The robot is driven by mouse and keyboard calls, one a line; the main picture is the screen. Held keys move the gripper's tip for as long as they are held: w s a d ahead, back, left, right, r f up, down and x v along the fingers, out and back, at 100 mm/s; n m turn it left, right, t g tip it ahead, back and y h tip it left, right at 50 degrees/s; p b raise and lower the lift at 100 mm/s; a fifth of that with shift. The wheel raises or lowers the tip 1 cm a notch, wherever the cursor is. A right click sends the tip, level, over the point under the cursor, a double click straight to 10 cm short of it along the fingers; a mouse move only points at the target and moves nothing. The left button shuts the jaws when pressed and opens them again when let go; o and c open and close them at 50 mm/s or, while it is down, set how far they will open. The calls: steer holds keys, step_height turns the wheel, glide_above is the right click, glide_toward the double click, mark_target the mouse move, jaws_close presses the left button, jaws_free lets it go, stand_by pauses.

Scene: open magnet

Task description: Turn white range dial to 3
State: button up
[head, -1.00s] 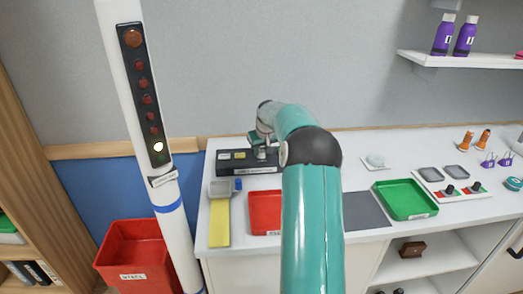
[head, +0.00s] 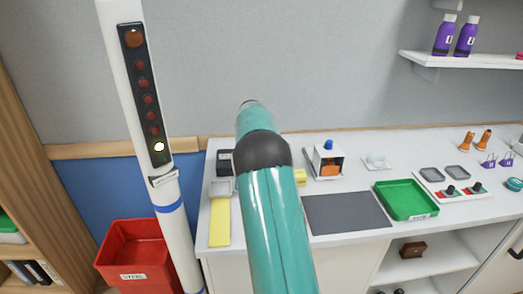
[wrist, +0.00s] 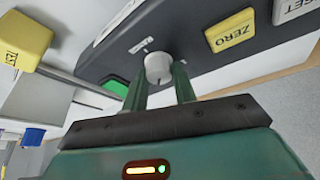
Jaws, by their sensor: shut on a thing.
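The white range dial (wrist: 158,68) sits on the face of a dark grey control box (wrist: 200,70) in the wrist view. My gripper (wrist: 160,82) has one finger on each side of the dial and is shut on it. The number that the dial points to cannot be read. In the head view only the left end of the dark box (head: 224,164) shows. My arm hides the dial and my gripper there.
The box also bears a yellow ZERO button (wrist: 231,30), a grey SET button (wrist: 293,8) and a green part (wrist: 115,87). A yellow block (wrist: 30,42) is at left. On the bench stand a white-framed device (head: 328,160) and a green tray (head: 406,199).

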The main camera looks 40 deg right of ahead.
steer(key=shift+m+g, duration=0.3)
steer(key=shift+m, duration=0.5)
steer(key=shift+c, duration=0.2)
steer(key=o, duration=1)
steer(key=v, duration=1.4)
steer(key=shift+a, duration=0.15)
steer(key=shift+w+f, duration=0.1)
steer(key=shift+f, duration=0.05)
